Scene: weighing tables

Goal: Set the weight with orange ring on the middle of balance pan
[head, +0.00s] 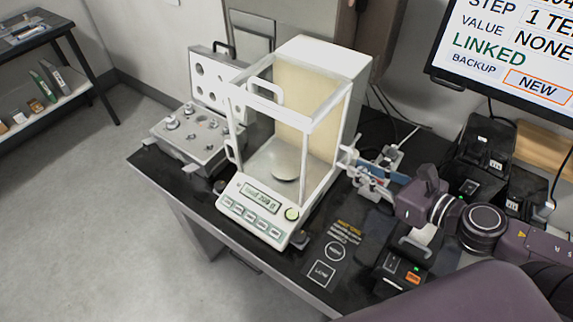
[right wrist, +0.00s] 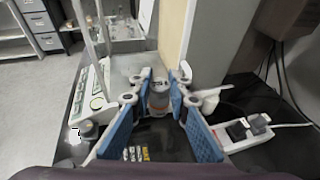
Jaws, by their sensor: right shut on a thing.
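The weight with orange ring (right wrist: 158,98) stands upright between the blue pads of my right gripper (right wrist: 165,108) in the right wrist view. The right gripper is shut on it. In the head view this gripper (head: 362,172) is just outside the right side of the balance, and the weight is not clearly visible. The balance (head: 262,215) is a white case with clear walls and a lit display. Its round metal balance pan (head: 285,168) is inside, with nothing seen on it. My left gripper is not in view.
An open weight case (head: 178,145) with several metal weights stands left of the balance on the black table (head: 160,178). A monitor (head: 510,45) is at the upper right. A power strip (right wrist: 250,130) with cables lies right of the gripper in the wrist view.

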